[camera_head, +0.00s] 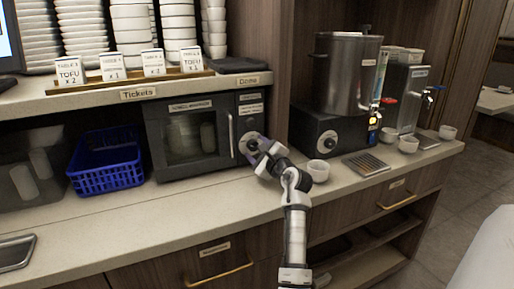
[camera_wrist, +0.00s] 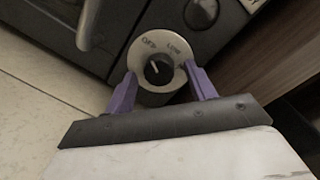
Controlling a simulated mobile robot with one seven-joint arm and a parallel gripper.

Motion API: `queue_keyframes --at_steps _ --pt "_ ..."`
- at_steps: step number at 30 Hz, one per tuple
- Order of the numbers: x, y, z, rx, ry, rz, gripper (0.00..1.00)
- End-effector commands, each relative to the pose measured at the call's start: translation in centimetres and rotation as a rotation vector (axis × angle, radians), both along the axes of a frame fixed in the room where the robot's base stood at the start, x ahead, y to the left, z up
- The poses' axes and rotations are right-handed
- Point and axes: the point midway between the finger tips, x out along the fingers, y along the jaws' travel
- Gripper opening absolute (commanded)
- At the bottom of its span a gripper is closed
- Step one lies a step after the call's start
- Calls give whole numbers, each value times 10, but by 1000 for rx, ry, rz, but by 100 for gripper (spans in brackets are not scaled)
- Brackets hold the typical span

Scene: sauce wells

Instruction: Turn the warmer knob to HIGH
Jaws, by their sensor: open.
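The warmer is a dark box (camera_head: 190,140) with a glass door and a vertical handle, on the counter. Its knob (camera_wrist: 158,70) is black on a pale round plate printed OFF and LOW; its white pointer mark appears to face OFF. No HIGH mark is visible. My gripper (camera_wrist: 159,76) is open, its purple fingers on either side of the knob; I cannot tell whether they touch it. In the head view my gripper (camera_head: 259,149) is at the warmer's right-hand panel and partly hides the plate.
A second round dial (camera_wrist: 201,12) is above the knob. A blue basket (camera_head: 106,170) stands left of the warmer. A steel urn (camera_head: 343,72) on a black base, a drip tray (camera_head: 366,164) and white cups (camera_head: 318,171) stand to the right. The counter front is clear.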

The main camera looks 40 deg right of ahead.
Motion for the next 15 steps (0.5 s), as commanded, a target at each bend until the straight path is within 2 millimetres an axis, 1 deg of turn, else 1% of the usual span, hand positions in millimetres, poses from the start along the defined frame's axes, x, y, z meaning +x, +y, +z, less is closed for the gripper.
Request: queue_keyframes --at_steps 9,11,15 --pt "3 -1 0 1 -1 -1 55" --pt "3 -1 0 1 -1 -1 49" --pt "2 -1 0 1 0 0 30"
